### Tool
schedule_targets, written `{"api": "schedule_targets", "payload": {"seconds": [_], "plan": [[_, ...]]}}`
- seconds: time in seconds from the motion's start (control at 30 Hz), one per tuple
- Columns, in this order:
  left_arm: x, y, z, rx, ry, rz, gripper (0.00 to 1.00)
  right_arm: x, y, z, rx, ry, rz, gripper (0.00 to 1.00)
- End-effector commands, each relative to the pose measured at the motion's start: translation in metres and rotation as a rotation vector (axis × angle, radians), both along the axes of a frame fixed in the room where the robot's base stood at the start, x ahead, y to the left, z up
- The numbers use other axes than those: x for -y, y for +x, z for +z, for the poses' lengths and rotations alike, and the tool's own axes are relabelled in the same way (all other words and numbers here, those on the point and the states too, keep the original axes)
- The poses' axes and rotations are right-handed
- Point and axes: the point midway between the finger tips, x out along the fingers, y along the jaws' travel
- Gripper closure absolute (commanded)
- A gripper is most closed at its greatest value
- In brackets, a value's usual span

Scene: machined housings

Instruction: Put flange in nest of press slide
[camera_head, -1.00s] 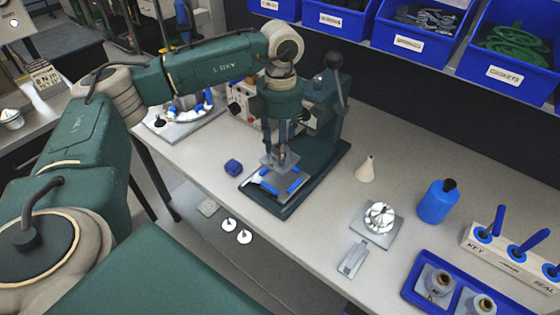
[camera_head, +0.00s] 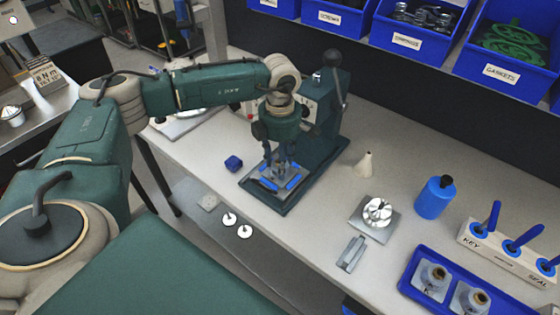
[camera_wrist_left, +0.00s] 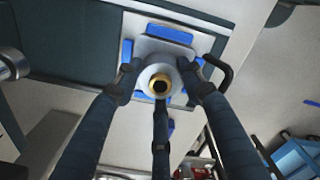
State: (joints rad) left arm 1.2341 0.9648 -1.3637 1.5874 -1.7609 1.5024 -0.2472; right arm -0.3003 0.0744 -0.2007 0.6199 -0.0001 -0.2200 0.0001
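My left gripper (camera_head: 279,166) points down over the press slide (camera_head: 261,187), a light plate with blue pads on the dark green press base. In the left wrist view the fingers of my left gripper (camera_wrist_left: 160,78) lie against the flange from several sides. The flange is over the middle of the nest, between the blue pads (camera_wrist_left: 168,34). Whether it is fully seated is hidden. My right gripper is not in view.
The press (camera_head: 322,115) with its lever stands right behind my left gripper. A blue block (camera_head: 233,163) lies to its left. A white cone (camera_head: 365,164), a metal fixture (camera_head: 377,212), a blue bottle (camera_head: 434,198) and a blue tray (camera_head: 412,292) stand to the right.

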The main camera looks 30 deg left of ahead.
Motion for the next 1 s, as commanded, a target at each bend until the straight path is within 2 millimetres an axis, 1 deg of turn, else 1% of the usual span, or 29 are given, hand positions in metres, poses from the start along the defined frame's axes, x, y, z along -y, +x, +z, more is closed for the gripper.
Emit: {"api": "schedule_targets", "payload": {"seconds": [0.03, 0.07, 0.33, 0.43, 0.47, 0.57, 0.8, 0.9, 1.0], "plan": [[0.000, 0.000, 0.000, 0.000, 0.000, 0.000, 0.49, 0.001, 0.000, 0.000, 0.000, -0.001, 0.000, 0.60], [0.000, 0.000, 0.000, 0.000, 0.000, 0.000, 0.44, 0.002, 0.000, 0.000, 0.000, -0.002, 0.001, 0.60], [0.000, 0.000, 0.001, 0.000, 0.000, 0.000, 0.44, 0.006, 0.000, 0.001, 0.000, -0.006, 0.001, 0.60], [0.000, 0.000, 0.006, 0.000, 0.000, 0.000, 0.44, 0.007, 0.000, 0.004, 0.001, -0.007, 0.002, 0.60], [0.000, 0.001, 0.007, 0.001, 0.000, 0.000, 0.44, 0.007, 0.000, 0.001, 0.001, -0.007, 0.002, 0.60], [0.000, 0.001, 0.021, 0.004, -0.002, 0.000, 0.44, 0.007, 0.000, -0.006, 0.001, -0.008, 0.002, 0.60], [0.000, 0.002, 0.073, 0.006, -0.001, -0.001, 0.44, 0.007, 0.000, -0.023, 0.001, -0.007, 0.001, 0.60], [0.001, 0.002, 0.093, 0.005, -0.001, -0.001, 0.44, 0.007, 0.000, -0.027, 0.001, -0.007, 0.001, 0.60], [0.001, 0.001, 0.108, 0.002, -0.001, -0.001, 0.44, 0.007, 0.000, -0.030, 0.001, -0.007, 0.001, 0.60]]}}
